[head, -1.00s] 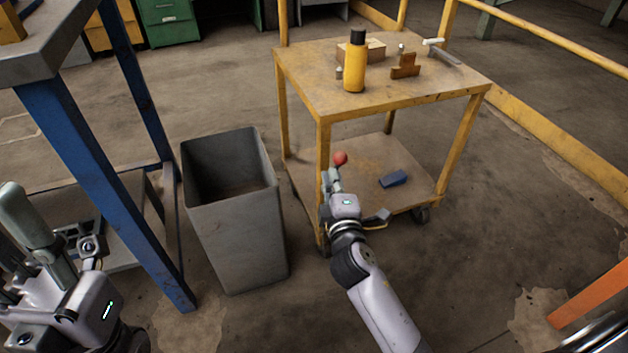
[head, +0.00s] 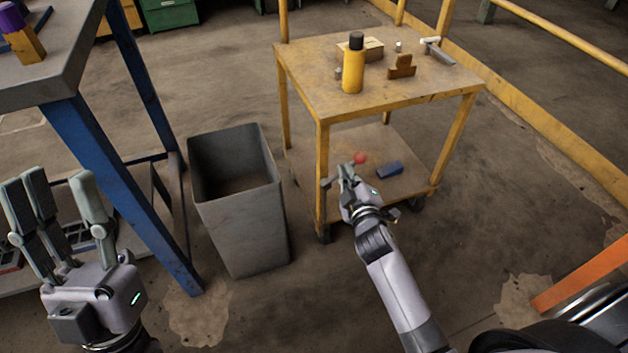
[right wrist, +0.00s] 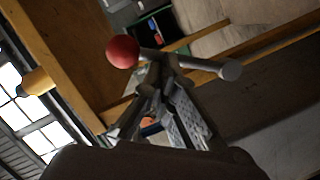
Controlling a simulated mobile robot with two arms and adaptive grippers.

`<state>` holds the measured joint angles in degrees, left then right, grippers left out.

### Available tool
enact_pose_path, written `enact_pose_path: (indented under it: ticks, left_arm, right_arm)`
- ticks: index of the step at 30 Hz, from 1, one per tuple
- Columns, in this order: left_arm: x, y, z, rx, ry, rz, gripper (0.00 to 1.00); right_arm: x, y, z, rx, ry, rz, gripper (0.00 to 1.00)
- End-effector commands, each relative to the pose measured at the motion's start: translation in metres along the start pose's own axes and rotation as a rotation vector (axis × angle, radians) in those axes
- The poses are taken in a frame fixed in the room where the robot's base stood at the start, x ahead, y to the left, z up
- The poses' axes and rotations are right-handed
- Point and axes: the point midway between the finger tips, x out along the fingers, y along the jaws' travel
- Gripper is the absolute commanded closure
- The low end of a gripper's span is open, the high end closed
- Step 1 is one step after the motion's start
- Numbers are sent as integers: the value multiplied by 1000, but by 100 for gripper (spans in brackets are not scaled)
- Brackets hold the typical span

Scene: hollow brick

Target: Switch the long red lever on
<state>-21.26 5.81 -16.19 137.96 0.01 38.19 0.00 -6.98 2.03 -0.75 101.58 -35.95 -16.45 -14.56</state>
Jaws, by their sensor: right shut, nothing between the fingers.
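A red ball knob (head: 360,158), seemingly the end of the red lever, shows over the lower shelf of the yellow cart. My right gripper (head: 346,168) is shut and empty, its fingertips just left of and below the knob in the head view. In the right wrist view the knob (right wrist: 122,52) appears beside the closed fingers (right wrist: 150,80); I cannot tell whether they touch. A grey rod (right wrist: 210,66) extends to the right there. The lever's base is not clearly visible. My left gripper (head: 58,182) is open and empty at the left, away from the cart.
The yellow cart (head: 310,85) carries a yellow bottle (head: 353,70) and small parts on top, and a blue block (head: 389,169) on its lower shelf. A grey bin (head: 245,225) stands left of the cart. A blue-legged table (head: 110,185) is at the left.

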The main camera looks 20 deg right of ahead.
Motion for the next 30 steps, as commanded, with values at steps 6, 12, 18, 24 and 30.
enact_pose_path:
  ticks: [6,12,18,24,30]
  left_arm:
    - [1,-4,43,13,-240,-6,60]
    - [-8,-9,75,23,-423,-13,60]
    - [-21,-12,98,29,-566,-19,60]
    - [-32,-15,114,34,-670,-24,60]
    - [-40,-17,123,37,-739,-27,60]
  right_arm:
    - [1,3,5,67,-1,-17,100]
    - [2,4,10,119,-1,-30,100]
    - [4,4,14,161,0,-39,100]
    - [4,3,17,190,-1,-47,100]
    - [5,3,19,210,1,-51,100]
